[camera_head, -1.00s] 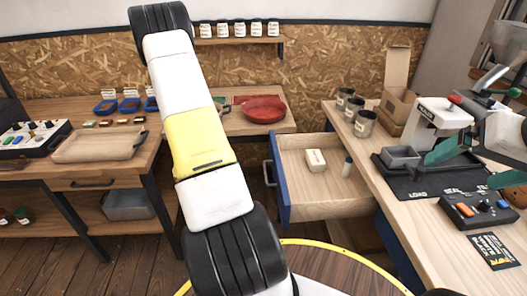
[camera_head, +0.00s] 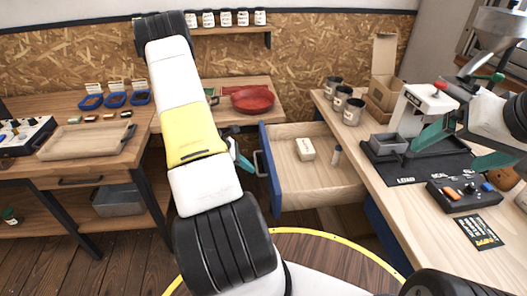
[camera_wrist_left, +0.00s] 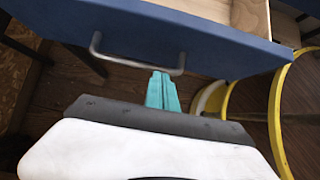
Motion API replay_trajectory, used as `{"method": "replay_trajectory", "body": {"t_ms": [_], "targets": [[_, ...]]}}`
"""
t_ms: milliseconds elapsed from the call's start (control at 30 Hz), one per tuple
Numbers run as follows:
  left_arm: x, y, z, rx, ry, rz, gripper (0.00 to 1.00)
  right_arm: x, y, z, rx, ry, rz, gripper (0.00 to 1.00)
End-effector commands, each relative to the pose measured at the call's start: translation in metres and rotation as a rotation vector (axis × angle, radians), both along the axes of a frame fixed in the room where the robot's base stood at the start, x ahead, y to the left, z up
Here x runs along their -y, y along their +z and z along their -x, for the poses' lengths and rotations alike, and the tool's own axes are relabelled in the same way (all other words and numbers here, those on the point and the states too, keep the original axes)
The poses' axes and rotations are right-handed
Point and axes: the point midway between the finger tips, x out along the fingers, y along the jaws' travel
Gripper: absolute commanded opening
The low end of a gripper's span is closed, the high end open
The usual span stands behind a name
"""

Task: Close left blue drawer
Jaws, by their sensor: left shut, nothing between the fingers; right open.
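The blue-fronted drawer (camera_head: 270,172) stands pulled out from the right-hand bench in the head view. My left gripper (camera_head: 240,158) is shut and empty, just left of the drawer front. In the left wrist view its teal fingertips (camera_wrist_left: 161,80) are at the right end of the handle; whether they touch is unclear. My right gripper (camera_head: 455,148) is open above the right bench.
The left bench (camera_head: 75,165) and a red pan (camera_head: 252,99) are behind my left arm. A yellow-edged round surface (camera_head: 330,240) is below the drawer.

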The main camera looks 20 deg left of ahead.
Motion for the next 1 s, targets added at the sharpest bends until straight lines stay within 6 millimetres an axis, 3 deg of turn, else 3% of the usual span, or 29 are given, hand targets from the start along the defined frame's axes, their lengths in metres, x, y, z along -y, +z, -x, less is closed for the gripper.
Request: {"method": "replay_trajectory", "body": {"t_ms": [367, 1000], "targets": [[0.011, 0.000, -0.007, 0.000, -0.004, 0.000, 0.00, 0.000, 0.000, 0.000, 0.000, 0.000, 0.000, 0.93], [0.107, 0.000, -0.064, 0.000, -0.003, 0.001, 0.00, 0.000, 0.000, 0.000, 0.000, 0.000, 0.000, 0.93]]}}
